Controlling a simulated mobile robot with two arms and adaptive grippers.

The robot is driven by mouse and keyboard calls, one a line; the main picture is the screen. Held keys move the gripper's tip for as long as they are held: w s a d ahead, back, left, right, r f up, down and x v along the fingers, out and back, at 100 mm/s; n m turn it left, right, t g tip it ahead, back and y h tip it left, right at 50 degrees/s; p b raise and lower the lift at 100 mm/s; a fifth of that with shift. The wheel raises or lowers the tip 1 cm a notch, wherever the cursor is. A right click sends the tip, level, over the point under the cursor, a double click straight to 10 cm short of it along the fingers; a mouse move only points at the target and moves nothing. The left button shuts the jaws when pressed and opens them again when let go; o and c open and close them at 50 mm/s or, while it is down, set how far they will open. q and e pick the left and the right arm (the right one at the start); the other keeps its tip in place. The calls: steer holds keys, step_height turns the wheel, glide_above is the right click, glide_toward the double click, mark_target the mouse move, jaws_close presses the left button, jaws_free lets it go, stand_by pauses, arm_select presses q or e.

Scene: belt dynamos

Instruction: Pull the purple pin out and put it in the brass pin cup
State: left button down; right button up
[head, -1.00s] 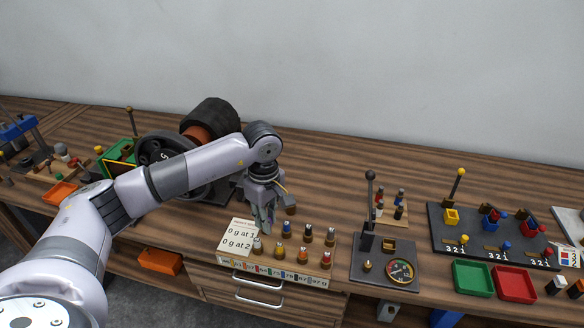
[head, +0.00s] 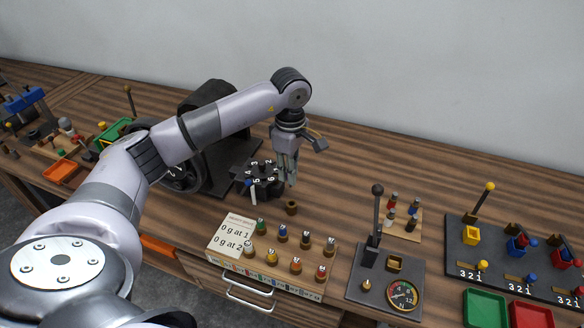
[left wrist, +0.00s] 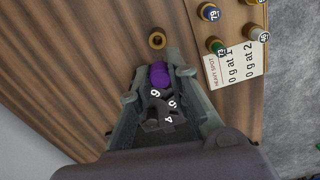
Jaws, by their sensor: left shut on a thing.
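My left gripper (head: 289,182) is shut on the purple pin (left wrist: 158,75), which shows between the fingertips in the left wrist view. In the head view the fingers hide the pin. The fingertips appear just right of the black hub with white numbers (head: 264,180), which also shows behind the pin in the left wrist view (left wrist: 167,113). The pin looks clear of the hub, but its far end cannot be seen. The brass pin cup (head: 291,208) stands on the bench just in front of the gripper. It shows beyond the fingertips in the left wrist view (left wrist: 157,41). My right gripper is not in view.
A rack of several colour-topped weights (head: 296,265) with a card (head: 236,238) stands in front of the cup. A lever panel with a gauge (head: 403,293) is to the right. A large dark pulley machine (head: 205,100) stands behind my arm.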

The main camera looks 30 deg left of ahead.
arm_select(q)
steer(key=shift+w+f, duration=0.15)
steer(key=shift+w, duration=0.05)
steer(key=shift+f+b, duration=0.9)
steer(key=shift+b, duration=0.05)
step_height(320, 180, down, 4)
steer(key=b, duration=0.3)
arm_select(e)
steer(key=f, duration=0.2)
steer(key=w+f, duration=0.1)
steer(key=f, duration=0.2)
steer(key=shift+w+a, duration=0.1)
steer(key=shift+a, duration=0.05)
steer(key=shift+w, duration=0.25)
arm_select(q)
steer(key=shift+b, duration=0.45)
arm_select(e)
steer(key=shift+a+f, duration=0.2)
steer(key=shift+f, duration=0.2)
arm_select(q)
steer(key=shift+f, duration=0.1)
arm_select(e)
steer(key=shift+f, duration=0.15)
